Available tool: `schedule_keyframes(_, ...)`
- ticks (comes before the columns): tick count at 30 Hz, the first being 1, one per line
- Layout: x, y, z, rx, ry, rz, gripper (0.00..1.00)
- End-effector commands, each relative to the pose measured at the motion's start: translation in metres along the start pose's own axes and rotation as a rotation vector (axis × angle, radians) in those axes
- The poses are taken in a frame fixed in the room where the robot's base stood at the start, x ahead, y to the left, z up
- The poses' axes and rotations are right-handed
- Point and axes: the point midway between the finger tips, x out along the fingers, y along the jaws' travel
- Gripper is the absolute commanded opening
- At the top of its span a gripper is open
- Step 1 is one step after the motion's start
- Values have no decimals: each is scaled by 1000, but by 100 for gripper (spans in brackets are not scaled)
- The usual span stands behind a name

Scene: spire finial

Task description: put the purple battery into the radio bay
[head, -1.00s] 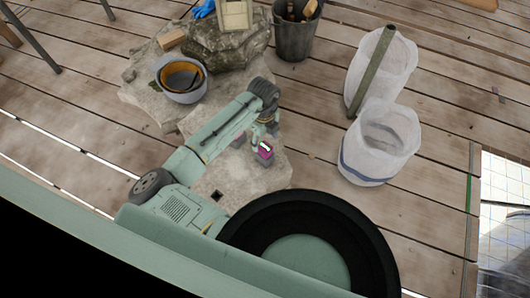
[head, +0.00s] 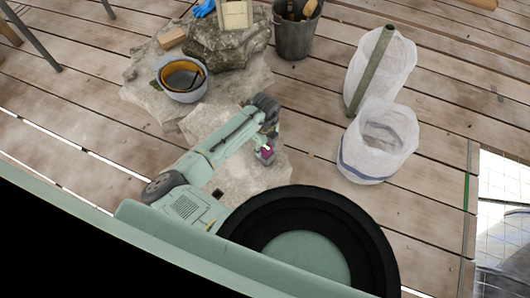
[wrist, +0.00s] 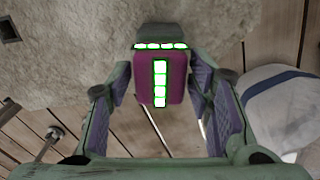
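The purple battery (head: 266,155) shows just below my gripper, above the pale stone slab. In the wrist view the battery (wrist: 146,88) sits between the fingertips, with white lit segments outlined in green. My gripper (wrist: 160,85) has its lilac finger pads close against both sides of the battery and appears shut on it. In the head view my gripper (head: 266,143) partly covers the battery. Whether its underside touches the slab is hidden. No radio bay can be clearly made out; a beige box (head: 235,14) stands on the rock at the top, cut off by the frame.
A grey pot (head: 182,93) and a wooden block (head: 171,38) rest on the stones (head: 145,95). A dark bucket (head: 293,39) with tools stands behind. White sacks (head: 365,155) are at right, with a green pole leaning there. A small dark square (head: 218,193) lies on the slab.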

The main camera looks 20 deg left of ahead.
Motion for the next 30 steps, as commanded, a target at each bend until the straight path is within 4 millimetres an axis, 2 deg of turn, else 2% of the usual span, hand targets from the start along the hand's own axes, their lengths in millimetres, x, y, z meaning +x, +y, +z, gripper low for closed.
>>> schedule_keyframes(2,0,0,0,0,0,0,39)
schedule_keyframes(19,0,0,0,0,0,0,1)
schedule_keyframes(30,-1,0,0,0,0,0,0)
